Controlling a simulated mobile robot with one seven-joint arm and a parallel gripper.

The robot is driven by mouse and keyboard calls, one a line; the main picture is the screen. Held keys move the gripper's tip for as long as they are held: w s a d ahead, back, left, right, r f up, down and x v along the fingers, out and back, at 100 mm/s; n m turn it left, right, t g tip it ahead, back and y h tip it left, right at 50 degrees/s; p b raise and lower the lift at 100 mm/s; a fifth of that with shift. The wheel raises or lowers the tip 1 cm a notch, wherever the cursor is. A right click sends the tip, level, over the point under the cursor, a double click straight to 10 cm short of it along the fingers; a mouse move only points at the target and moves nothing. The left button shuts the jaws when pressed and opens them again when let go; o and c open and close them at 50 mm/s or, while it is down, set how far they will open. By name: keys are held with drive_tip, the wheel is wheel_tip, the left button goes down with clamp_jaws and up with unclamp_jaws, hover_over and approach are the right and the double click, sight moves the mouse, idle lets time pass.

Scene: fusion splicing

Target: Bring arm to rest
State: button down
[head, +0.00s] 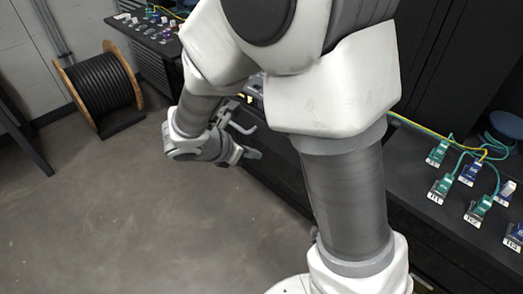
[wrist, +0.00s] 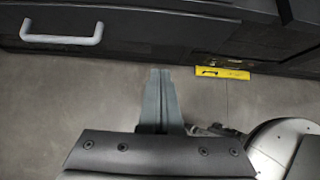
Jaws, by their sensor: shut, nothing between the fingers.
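My white and grey arm fills the middle of the head view and bends down to the left. My gripper (head: 252,153) hangs low beside the front of the dark bench, above the bare floor. In the wrist view, my gripper's two grey fingers (wrist: 160,72) lie side by side, shut with nothing between them. My arm hides much of the bench in the head view.
A black bench (head: 425,215) carries several green and blue connectors (head: 440,188) with cables. A cable reel (head: 103,85) stands on the floor at left. A drawer handle (wrist: 62,38) and a yellow label (wrist: 222,73) show in the wrist view. The left floor (head: 110,220) is clear.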

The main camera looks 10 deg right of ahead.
drive_tip(key=s+d+r+m+y+p, duration=0.2)
drive_tip(key=s+r+m+p, duration=0.3)
drive_tip(key=s+r+m, duration=0.3)
drive_tip(key=s+d+r+m+y+p, duration=0.3)
drive_tip(key=s+r+m, duration=0.6)
drive_tip(key=r+m, duration=0.7)
drive_tip(key=shift+s+d+r+m+t+y+p, duration=0.35)
drive_tip(key=shift+r+y+p, duration=0.5)
drive_tip(key=shift+y, duration=0.35)
drive_tip(key=shift+w+d, duration=0.1)
drive_tip(key=shift+d, duration=0.1)
